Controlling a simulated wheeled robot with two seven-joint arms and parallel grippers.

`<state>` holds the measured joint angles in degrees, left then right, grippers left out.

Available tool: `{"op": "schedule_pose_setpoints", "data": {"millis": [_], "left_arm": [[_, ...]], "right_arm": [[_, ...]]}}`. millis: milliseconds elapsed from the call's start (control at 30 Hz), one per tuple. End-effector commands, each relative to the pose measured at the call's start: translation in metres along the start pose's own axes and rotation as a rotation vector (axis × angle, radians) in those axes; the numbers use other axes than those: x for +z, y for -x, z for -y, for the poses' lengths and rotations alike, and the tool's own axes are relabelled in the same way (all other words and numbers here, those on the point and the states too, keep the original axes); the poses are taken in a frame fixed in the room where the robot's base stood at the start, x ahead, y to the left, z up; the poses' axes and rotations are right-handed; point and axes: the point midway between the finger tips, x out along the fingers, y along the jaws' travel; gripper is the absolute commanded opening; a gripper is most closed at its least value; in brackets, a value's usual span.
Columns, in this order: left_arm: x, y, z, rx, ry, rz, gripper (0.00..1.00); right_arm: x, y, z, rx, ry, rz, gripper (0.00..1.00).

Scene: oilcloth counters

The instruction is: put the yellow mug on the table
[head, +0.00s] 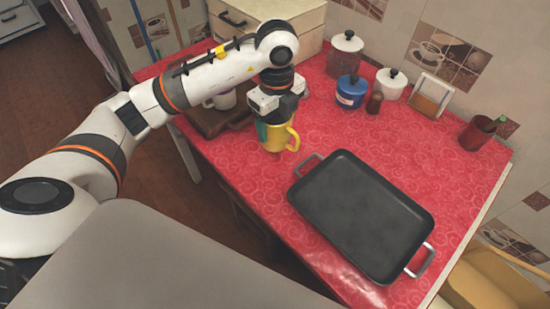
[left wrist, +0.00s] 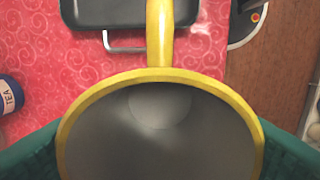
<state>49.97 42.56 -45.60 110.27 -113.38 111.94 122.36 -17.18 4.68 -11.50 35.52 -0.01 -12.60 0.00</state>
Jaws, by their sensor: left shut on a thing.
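The yellow mug (head: 272,137) is upright in my left gripper (head: 268,118), over the left part of the red table (head: 330,105). The gripper's green fingers are shut on the mug's sides. In the left wrist view the mug's yellow rim (left wrist: 75,115) and grey inside fill the lower middle, with the handle (left wrist: 159,35) pointing up in the picture. I cannot tell whether the mug's base touches the table. The green fingers (left wrist: 30,153) show at both lower corners. My right gripper is not in view.
A black tray (head: 365,205) with metal handles lies right of the mug. A dark board (head: 207,124) with a white mug (head: 222,101) is on the left. Canisters, including a blue tin (head: 351,92), stand at the back. The red surface between them is clear.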

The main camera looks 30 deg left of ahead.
Motion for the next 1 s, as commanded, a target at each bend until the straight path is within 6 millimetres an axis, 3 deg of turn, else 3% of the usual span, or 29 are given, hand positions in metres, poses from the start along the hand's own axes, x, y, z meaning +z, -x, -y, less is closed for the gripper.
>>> {"op": "schedule_pose_setpoints", "data": {"millis": [200, 467, 633, 1000], "left_arm": [[0.000, -0.041, 0.002, -0.005, 0.006, 0.001, 0.38], [0.000, -0.064, 0.001, -0.002, 0.004, 0.001, 0.38], [0.000, -0.088, 0.002, -0.005, 0.003, 0.000, 0.38], [0.000, -0.096, 0.001, -0.001, 0.002, 0.000, 0.38]], "right_arm": [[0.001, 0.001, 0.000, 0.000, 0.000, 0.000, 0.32], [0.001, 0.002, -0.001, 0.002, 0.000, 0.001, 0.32], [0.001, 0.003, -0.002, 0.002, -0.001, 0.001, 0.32], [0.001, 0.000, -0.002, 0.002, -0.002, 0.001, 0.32]]}}
